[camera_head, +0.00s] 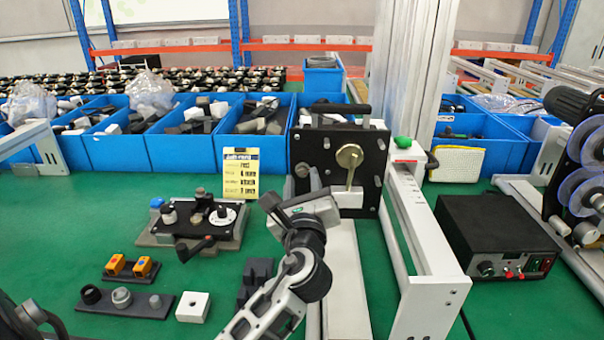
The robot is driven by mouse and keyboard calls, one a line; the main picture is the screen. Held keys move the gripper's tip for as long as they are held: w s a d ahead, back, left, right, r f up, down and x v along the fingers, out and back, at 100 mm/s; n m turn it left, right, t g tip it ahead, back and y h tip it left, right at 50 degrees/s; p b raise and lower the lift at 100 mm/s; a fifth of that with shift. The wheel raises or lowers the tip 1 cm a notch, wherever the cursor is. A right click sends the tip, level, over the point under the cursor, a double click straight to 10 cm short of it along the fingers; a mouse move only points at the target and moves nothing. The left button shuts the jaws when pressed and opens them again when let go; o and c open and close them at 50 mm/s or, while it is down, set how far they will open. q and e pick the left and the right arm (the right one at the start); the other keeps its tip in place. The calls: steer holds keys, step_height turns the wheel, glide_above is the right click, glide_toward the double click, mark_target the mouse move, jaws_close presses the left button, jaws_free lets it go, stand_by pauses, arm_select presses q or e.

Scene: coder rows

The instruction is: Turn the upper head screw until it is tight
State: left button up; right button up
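The coder head is a black upright plate (325,150) with a handle on top, standing right of centre. A brass disc (349,156) with a thin stem below it sits on its face. Small grey knobs stick out around the plate, one at its lower left (302,170); I cannot tell which is the upper head screw.
A white frame (432,290) stands right of the head, with a black control box (495,235) beyond it. A knobbed fixture (200,222), a yellow card (241,174) and a white block (193,307) are left. Blue bins (122,150) line the back.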

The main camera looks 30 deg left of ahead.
arm_select(q)
steer(key=v, duration=0.3)
steer(key=shift+s+d+r, duration=0.1)
steer(key=shift+s+r, duration=0.1)
steer(key=shift+s, duration=0.2)
stand_by(0.4)
